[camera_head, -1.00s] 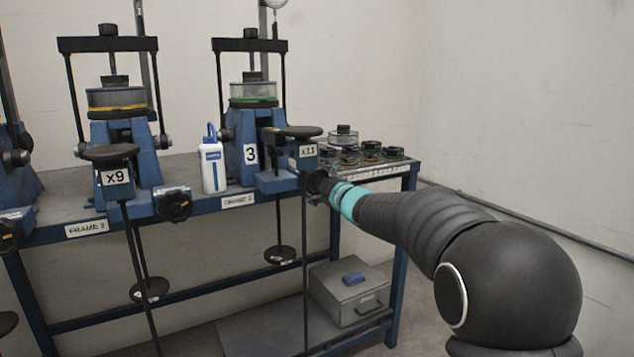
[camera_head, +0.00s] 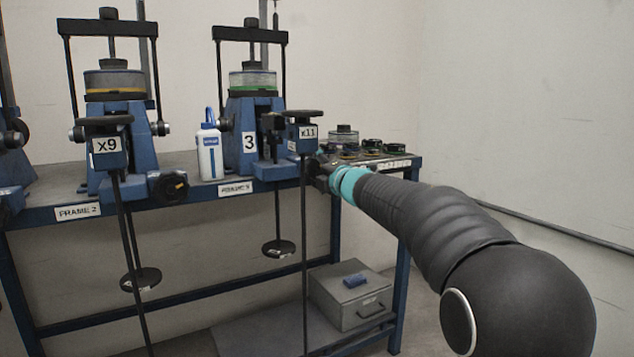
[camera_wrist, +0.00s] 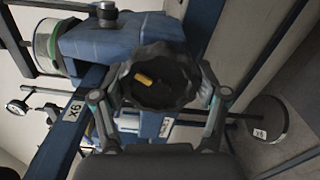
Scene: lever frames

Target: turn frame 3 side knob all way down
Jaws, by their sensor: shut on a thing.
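Frame 3 (camera_head: 249,143) is a blue lever frame with a white 3 plate, a green-ringed cell and a weight lever marked x11. Its side knob (camera_wrist: 165,95) is black and lobed, with a yellow mark left of its centre in the wrist view. My gripper (camera_wrist: 160,92) is shut on this knob, one finger on each side of its rim. In the head view my gripper (camera_head: 322,172) is at the right side of frame 3, by the table's front edge, and hides the knob there.
Frame 2 (camera_head: 125,165) with its x9 lever and black knob (camera_head: 168,186) stands to the left. A white bottle (camera_head: 209,155) stands between the frames. Several dark rings (camera_head: 372,146) lie behind my gripper. A grey box (camera_head: 350,298) sits on the low shelf.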

